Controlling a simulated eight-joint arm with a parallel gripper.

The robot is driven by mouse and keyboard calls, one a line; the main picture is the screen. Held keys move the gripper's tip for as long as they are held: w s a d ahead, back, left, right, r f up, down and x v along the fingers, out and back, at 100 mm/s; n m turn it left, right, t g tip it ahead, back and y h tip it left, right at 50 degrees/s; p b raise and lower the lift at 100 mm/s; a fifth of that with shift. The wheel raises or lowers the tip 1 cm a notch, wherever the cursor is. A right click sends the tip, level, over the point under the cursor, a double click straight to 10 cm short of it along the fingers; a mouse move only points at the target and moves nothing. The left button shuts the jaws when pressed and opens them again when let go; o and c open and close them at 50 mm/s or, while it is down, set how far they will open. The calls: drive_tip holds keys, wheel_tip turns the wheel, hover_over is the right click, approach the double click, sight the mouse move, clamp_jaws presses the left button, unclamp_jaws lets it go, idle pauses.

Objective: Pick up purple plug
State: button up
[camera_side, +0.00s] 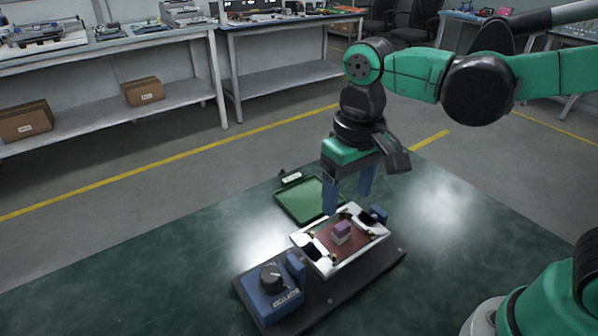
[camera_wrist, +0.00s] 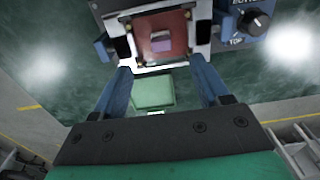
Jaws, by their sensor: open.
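The purple plug (camera_side: 342,228) is a small block with a purple top and a paler lower part. It sits on the reddish-brown plate (camera_side: 325,240) inside a white frame (camera_side: 318,262). In the wrist view the plug (camera_wrist: 161,41) shows beyond the fingertips, near the top middle. My gripper (camera_side: 347,200) hangs above and behind the frame in the side view, with its two blue fingers apart. In the wrist view my gripper (camera_wrist: 160,78) is open with nothing between its fingers. The plug stands clear of both fingers.
The frame is part of a fixture on a dark base (camera_side: 375,268). A blue block with a black knob (camera_side: 270,280) stands at its left end, and a small blue part (camera_side: 379,214) at its right. A green tray (camera_side: 305,198) lies behind. The green table is clear around them.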

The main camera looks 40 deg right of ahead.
sight(343, 225)
drive_tip(key=shift+a+f, duration=0.2)
drive_tip(key=shift+f, duration=2.65)
clamp_jaws()
